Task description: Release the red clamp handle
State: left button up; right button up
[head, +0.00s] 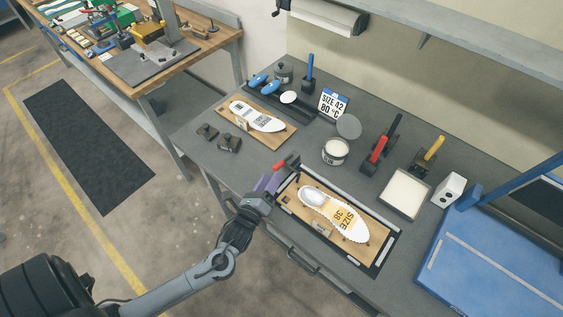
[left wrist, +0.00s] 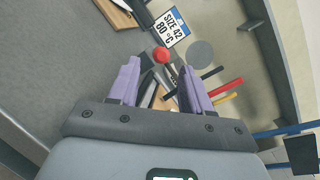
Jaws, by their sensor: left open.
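The red clamp handle (head: 279,165) shows in the head view at the upper left corner of the fixture board (head: 378,262) that bears the white SIZE 38 insole form (head: 335,215). My left gripper (head: 268,182), with purple fingers, is at the handle, just left of and below its red end. In the left wrist view the round red end of the handle (left wrist: 161,55) appears in the gap between the two open fingertips (left wrist: 160,72), around or just beyond their level. The fingers do not close on it. The clamp's base is mostly hidden by the gripper. My right gripper is not in view.
A second board (head: 283,137) with a white insole form lies behind, near the SIZE 42 sign (head: 333,104). Two dark blocks (head: 229,144) lie left.

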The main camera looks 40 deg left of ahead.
aim_at(281, 161)
pick_arm(q)
jog(key=b+x, duration=0.1)
jog(key=x, duration=0.8)
grip_shut()
